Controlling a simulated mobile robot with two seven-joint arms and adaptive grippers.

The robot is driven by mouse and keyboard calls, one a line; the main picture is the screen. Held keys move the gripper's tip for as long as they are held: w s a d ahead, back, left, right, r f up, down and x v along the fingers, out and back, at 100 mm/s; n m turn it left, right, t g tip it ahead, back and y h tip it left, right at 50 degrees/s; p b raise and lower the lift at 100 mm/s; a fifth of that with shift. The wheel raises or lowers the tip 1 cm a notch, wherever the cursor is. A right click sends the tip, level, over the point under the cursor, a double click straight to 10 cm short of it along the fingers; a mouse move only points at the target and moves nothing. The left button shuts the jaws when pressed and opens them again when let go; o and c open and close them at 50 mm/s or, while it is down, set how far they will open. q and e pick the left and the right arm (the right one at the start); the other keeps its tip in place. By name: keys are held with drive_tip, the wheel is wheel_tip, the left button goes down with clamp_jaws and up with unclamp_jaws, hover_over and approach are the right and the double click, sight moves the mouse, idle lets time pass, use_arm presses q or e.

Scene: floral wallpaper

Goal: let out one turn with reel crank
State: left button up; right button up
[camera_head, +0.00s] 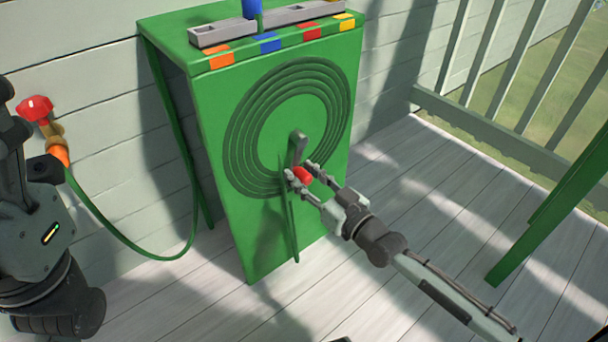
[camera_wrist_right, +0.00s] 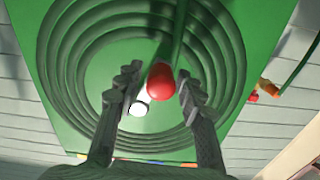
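The reel crank is a grey arm (camera_head: 297,146) on the front of the green reel box (camera_head: 215,120), with a red knob (camera_head: 302,175) at its lower end. My right gripper (camera_head: 302,178) reaches in from the lower right, with its fingers on either side of the knob. In the right wrist view the red knob (camera_wrist_right: 160,80) sits between the two spread fingers (camera_wrist_right: 155,88), nearer the right one, with small gaps visible. A green hose (camera_head: 284,195) hangs down the box front below the crank.
A tap with a red handle (camera_head: 35,108) and orange hose fitting (camera_head: 59,155) is on the left wall. A green hose (camera_head: 135,245) loops from it towards the box. Grey trays (camera_head: 223,33) and coloured labels top the box. A railing (camera_head: 500,125) stands right.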

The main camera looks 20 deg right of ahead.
clamp_jaws()
idle(0.3)
